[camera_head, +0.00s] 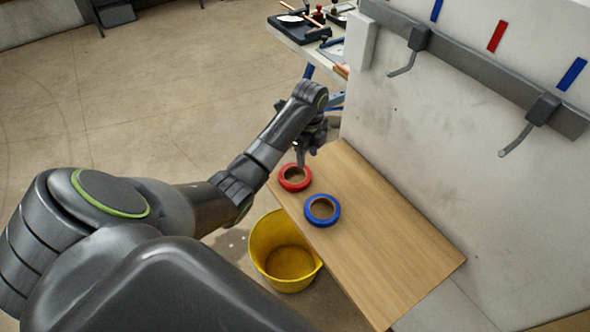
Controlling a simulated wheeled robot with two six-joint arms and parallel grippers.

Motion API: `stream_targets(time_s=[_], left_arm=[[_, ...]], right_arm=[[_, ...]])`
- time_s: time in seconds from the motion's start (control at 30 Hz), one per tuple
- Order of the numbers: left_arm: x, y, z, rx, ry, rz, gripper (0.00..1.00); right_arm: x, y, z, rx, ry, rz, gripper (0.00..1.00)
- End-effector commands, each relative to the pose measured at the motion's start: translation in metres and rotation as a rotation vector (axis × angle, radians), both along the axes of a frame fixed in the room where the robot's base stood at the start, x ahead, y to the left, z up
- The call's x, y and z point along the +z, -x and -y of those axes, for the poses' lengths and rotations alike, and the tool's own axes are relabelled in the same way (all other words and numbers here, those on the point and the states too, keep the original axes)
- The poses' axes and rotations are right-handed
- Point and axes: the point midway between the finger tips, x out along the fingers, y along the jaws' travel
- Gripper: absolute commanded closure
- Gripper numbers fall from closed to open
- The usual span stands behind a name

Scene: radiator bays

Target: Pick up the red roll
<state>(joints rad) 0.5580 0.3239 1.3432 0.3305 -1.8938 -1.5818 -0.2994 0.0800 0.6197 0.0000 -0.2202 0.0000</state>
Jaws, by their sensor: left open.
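The red roll (295,178) lies flat near the far left corner of a wooden shelf (385,240). A blue roll (322,210) lies just in front of it, a small gap apart. My left gripper (301,155) is open, over the far side of the red roll, with a fingertip pointing down close to its ring. I cannot tell whether the finger touches the roll. The arm's wrist partly hides the far end of the shelf. My right gripper is not in view.
A yellow bucket (268,238) stands on the floor below the shelf's left edge. Hooks (530,125) stick out from a rail on the wall, under blue and red marks. A cluttered table (300,40) stands behind. The shelf's near half is clear.

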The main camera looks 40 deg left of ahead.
Motion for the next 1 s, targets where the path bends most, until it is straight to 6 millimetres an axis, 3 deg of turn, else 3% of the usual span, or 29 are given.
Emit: stream_targets(time_s=[0.3,0.57,0.9,1.0], left_arm=[[-0.043,0.005,-0.006,0.001,0.001,-0.004,0.6],[-0.047,0.004,-0.007,0.0,0.0,-0.001,0.6],[-0.046,0.004,-0.007,0.0,-0.001,-0.001,1.0],[-0.046,0.004,-0.007,0.0,-0.001,-0.001,1.0]], right_arm=[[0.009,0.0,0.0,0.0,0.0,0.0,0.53],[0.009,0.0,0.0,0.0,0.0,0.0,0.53],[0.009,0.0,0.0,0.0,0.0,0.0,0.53],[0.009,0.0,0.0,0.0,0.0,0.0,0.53]])
